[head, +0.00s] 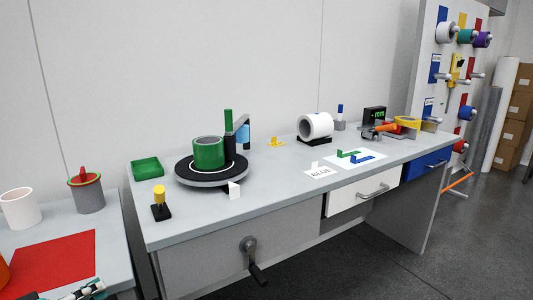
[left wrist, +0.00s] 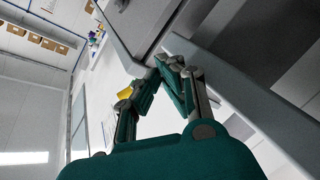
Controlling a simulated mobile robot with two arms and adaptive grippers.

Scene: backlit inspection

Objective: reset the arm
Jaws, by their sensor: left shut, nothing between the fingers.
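My left gripper (head: 88,290) shows at the bottom left edge of the head view, cut off by the frame. It is just in front of the red mat (head: 60,262) on the left table. In the left wrist view its teal and grey fingers (left wrist: 158,68) come together at the tips, with nothing between them. The wrist view is tilted and shows a table edge close beyond the fingers. My right gripper is not in view.
A white cup (head: 20,208) and a grey canister (head: 88,194) stand behind the mat. The workbench holds a turntable (head: 212,180) with a green ring (head: 207,154), a green tray (head: 147,167) and a white roll (head: 316,126). A crank handle (head: 258,274) sticks out in front.

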